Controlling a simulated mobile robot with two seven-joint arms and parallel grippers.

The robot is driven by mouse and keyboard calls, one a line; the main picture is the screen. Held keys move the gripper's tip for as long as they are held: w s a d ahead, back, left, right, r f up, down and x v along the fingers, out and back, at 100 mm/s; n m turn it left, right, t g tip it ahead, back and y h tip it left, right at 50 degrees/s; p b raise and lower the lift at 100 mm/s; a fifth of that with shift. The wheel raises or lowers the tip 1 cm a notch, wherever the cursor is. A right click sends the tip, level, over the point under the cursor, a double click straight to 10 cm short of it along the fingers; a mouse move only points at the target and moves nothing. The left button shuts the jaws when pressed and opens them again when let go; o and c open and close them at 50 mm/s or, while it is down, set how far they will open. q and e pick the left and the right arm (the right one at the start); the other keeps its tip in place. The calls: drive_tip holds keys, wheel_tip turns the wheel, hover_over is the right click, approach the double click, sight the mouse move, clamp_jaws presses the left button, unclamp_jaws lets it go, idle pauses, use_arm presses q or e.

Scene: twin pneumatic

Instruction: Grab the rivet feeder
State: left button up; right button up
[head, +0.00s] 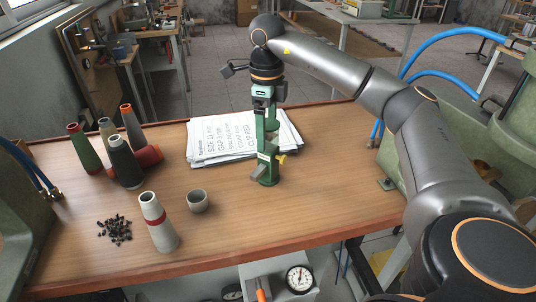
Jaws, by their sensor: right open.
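A green upright device, which I take to be the rivet feeder (268,170), stands on the wooden table right of the middle. My right gripper (265,104) points straight down at the top of the device. It is open, with its fingers overlapping the device's upper part in the picture. Whether the fingers touch it I cannot tell. My left gripper is not in view.
A pale cone (158,222), a small grey cup (197,201) and black bits (115,229) are nearer. Green machines flank the table (240,237); its right front is clear.

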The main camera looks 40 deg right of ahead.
sight(268, 146)
drive_tip(key=f, duration=0.5)
drive_tip(key=shift+s, duration=0.2)
drive_tip(key=shift+c, duration=0.3)
drive_tip(key=shift+r, duration=0.1)
clamp_jaws()
